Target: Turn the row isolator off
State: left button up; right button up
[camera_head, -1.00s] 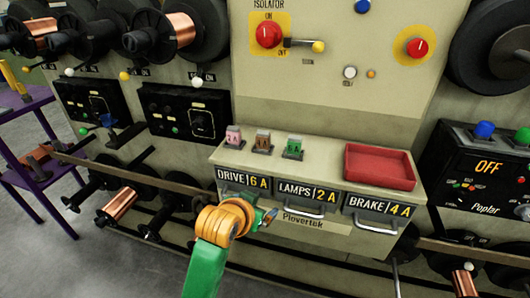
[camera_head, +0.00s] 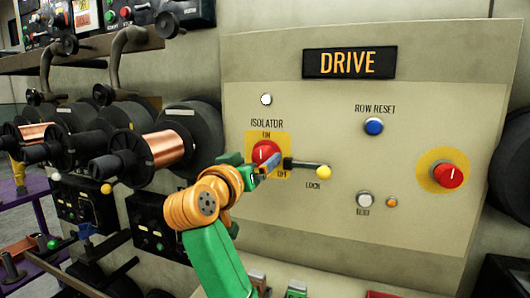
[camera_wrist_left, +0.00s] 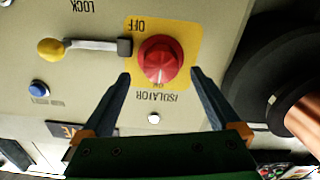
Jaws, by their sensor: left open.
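The isolator is a red round knob (camera_head: 266,151) on a yellow plate marked ON above and OFF at lower right. Its white mark stands upright, toward ON. In the left wrist view the knob (camera_wrist_left: 161,62) sits between my two finger ends, with a gap on each side. My left gripper (camera_head: 262,165) is open in front of the knob, and one finger overlaps the plate's lower part. A lock lever with a yellow ball end (camera_head: 323,172) extends right from a black block beside the plate. My right gripper is out of view.
The panel carries a DRIVE sign (camera_head: 350,62), a blue row reset button (camera_head: 374,126), a white test button (camera_head: 363,199) and another red knob (camera_head: 447,175) on a yellow disc. Copper wire spools (camera_head: 165,147) and black flanges stick out close left of the panel.

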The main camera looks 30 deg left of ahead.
aim_at(260, 157)
pick_arm(q)
jog(key=shift+w+a+r+p, duration=0.15)
jog(key=shift+w+r+p, duration=0.05)
jog(key=shift+w, duration=0.3)
jog(key=shift+w+a+r+p, duration=0.15)
jog(key=shift+w+p, duration=0.05)
jog(key=shift+w, duration=0.3)
jog(key=shift+w+a+f, duration=0.15)
jog(key=shift+w+f, duration=0.1)
jog(key=shift+w, duration=0.25)
jog(key=shift+w+a+f, duration=0.15)
jog(key=shift+w+f, duration=0.05)
jog(key=shift+w, duration=0.25)
jog(key=shift+s+d+r, duration=0.1)
jog(key=shift+s, duration=0.1)
jog(key=c, duration=1.4)
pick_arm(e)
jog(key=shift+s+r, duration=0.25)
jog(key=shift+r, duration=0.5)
